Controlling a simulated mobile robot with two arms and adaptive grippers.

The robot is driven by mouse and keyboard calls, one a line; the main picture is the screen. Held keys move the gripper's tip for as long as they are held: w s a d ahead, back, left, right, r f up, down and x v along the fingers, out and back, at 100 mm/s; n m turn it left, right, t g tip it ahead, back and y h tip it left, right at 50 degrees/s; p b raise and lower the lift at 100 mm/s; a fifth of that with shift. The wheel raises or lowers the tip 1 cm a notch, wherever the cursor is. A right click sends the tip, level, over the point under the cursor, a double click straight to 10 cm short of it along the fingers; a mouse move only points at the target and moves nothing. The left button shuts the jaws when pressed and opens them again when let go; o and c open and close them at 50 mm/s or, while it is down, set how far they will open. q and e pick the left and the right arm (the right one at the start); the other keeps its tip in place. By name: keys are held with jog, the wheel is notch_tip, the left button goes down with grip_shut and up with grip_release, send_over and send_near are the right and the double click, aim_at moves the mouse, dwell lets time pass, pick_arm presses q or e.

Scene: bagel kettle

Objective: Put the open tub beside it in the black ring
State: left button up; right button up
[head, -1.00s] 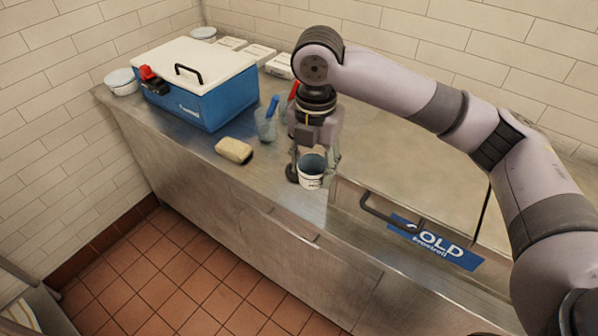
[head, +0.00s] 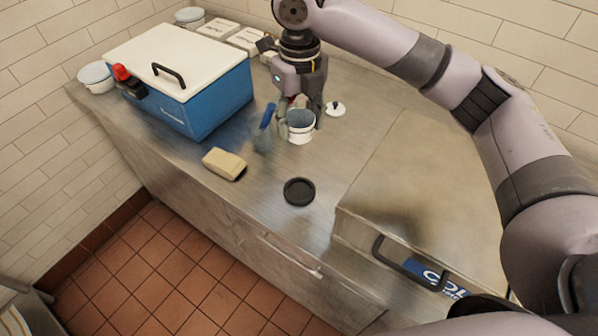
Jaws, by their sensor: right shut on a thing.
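The open tub (head: 300,134) is white with a grey inside, upright in my right gripper (head: 298,118). The fingers are shut on its sides, and it shows behind the black ring in the head view. I cannot tell whether its base touches the counter. The black ring (head: 299,203) lies flat on the steel counter near the front edge, uncovered and apart from the tub. My left gripper is not in view.
A small white lid with a dark knob (head: 336,109) lies right of the tub. A blue-handled scoop (head: 265,130), a sponge (head: 225,170) and a blue cooler (head: 200,103) are to the left. A raised steel cover (head: 425,190) is at right. Bare counter surrounds the ring.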

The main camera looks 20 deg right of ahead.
jog(key=f+p, duration=0.1)
jog(key=f, duration=0.4)
jog(key=s+f+p, duration=0.1)
jog(key=f, duration=0.8)
jog(key=shift+s+a+f+p, duration=0.2)
jog(key=shift+s+f+p, duration=0.1)
jog(key=shift+s+p, duration=0.1)
notch_tip(320, 180, down, 3)
jog(key=shift+w+f+p, duration=0.1)
jog(key=shift+f+p, duration=0.1)
jog(key=shift+p, duration=0.15)
jog(key=shift+f, duration=0.3)
jog(key=o, duration=0.5)
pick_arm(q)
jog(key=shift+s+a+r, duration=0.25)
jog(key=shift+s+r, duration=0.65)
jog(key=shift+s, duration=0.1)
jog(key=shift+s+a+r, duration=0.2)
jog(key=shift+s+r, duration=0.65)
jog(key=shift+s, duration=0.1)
pick_arm(e)
jog(key=o, duration=0.3)
